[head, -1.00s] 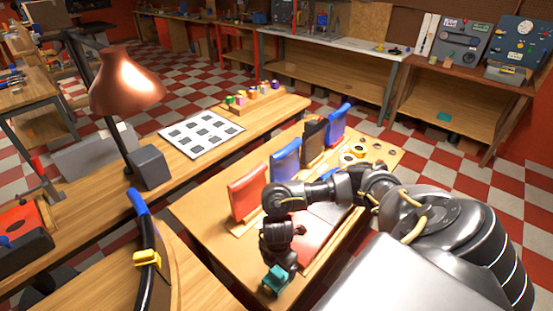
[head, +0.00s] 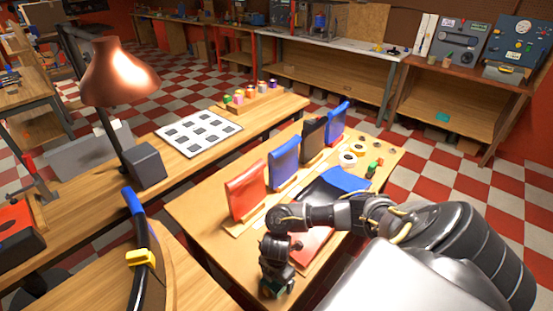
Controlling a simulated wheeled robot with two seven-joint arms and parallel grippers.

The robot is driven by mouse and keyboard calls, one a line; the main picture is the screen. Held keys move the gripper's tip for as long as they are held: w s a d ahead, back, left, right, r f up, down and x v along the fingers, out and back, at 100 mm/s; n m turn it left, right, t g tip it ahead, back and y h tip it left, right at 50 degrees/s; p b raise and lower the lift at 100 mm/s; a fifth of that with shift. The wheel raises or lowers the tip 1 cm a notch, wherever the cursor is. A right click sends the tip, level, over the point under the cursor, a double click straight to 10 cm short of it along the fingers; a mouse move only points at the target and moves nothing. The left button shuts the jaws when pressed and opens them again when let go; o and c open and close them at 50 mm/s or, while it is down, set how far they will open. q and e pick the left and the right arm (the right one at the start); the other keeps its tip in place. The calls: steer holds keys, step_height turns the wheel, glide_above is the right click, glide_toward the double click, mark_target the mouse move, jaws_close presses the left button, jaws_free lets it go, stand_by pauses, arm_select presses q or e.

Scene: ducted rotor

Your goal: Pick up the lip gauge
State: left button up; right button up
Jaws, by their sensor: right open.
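A small yellow block (head: 141,257), which looks like the lip gauge, sits across a black curved strip (head: 146,230) with a blue upper end, at lower left. My right gripper (head: 276,288) is low over the front of the middle table, to the right of the yellow block and well apart from it. It is open, and its fingertips are dark and small. A dark green patch shows at its tip; I cannot tell if it is part of the gripper. My left gripper is not in view.
Red, blue and black upright panels (head: 245,192) stand in a row on the middle table (head: 195,210). A copper lamp (head: 120,75) and a dark box (head: 148,165) stand on the left bench. Rolls and small parts lie at the table's far right.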

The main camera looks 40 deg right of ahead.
steer(key=c, duration=1.1)
steer(key=shift+w+r, duration=0.1)
steer(key=shift+r, duration=0.5)
step_height(320, 180, up, 2)
steer(key=shift+r+p, duration=0.15)
steer(key=shift+p, duration=0.3)
steer(key=s+a+r+p, duration=0.1)
steer(key=r, duration=0.1)
steer(key=s+r+p, duration=0.1)
steer(key=s+a+r+p, duration=0.1)
steer(key=r+p, duration=0.1)
steer(key=shift+s+a+r, duration=0.2)
steer(key=shift+a+r, duration=0.1)
steer(key=shift+r, duration=0.05)
steer(key=shift+s+a+r+p, duration=0.25)
steer(key=shift+s+a+r, duration=0.4)
steer(key=shift+s+a, duration=0.5)
steer(key=shift+s+a+r+p, duration=0.25)
steer(key=shift+s+a+r, duration=0.45)
steer(key=shift+s, duration=0.9)
steer(key=shift+s+a+r+p, duration=0.25)
steer(key=shift+s+a+r, duration=0.35)
steer(key=shift+s+a, duration=0.55)
